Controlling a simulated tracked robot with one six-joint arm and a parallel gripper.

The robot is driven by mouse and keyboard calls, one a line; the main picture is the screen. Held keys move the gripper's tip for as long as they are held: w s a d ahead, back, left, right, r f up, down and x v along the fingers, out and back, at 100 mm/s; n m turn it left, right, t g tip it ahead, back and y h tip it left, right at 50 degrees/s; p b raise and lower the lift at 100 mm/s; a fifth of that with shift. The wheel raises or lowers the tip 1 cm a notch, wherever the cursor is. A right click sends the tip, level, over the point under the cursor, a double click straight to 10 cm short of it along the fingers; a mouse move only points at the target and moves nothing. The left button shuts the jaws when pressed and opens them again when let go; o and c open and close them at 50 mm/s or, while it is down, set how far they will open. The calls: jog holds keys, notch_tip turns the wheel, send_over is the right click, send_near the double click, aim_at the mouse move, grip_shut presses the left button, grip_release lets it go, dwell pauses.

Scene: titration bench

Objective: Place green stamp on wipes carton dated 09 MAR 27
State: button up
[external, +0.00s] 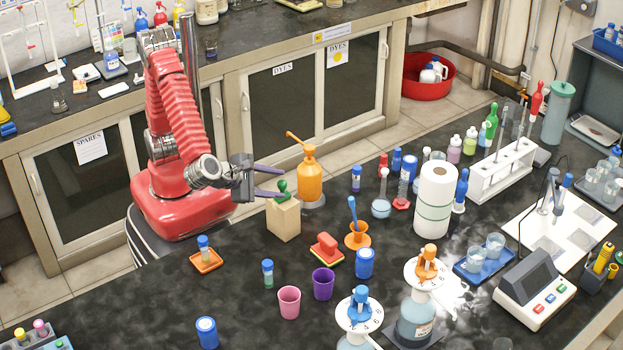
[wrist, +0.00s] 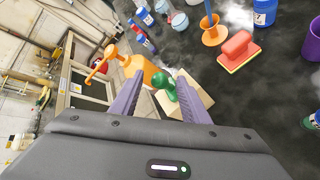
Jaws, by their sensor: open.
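A green stamp (external: 283,187) with a rounded knob handle stands upright on top of a tan block (external: 284,220), near the bench edge beside my arm. My gripper (external: 279,183) is open, with its two purple-grey fingers reaching toward the stamp from the left. In the wrist view the stamp (wrist: 166,86) shows between the fingertips of my gripper (wrist: 159,78), nearer the right one. A gap shows beside it, and contact cannot be told. The tan block (wrist: 195,97) is partly hidden by the right finger. I cannot make out a wipes carton or the date 09 MAR 27.
An orange pump bottle (external: 310,178) stands close behind the tan block. A red stamp-like block (external: 325,247), an orange mortar (external: 357,236), a purple cup (external: 323,284) and a pink cup (external: 289,301) stand in front. A white roll (external: 436,200) is farther right.

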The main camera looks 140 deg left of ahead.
jog(key=v, duration=1.2)
jog(key=shift+a, duration=0.1)
jog(key=s+d+f+n+t+h, duration=0.2)
jog(key=s+n+h, duration=0.3)
jog(key=n, duration=0.9)
jog(key=s+d+f+n+t+h, duration=0.2)
jog(key=s+n+h, duration=0.4)
jog(key=s+n, duration=0.4)
jog(key=n+t, duration=0.1)
jog(key=n, duration=0.3)
jog(key=shift+s+d+t+h, duration=0.15)
jog(key=shift+s+t+h, duration=0.1)
jog(key=shift+t+h, duration=0.05)
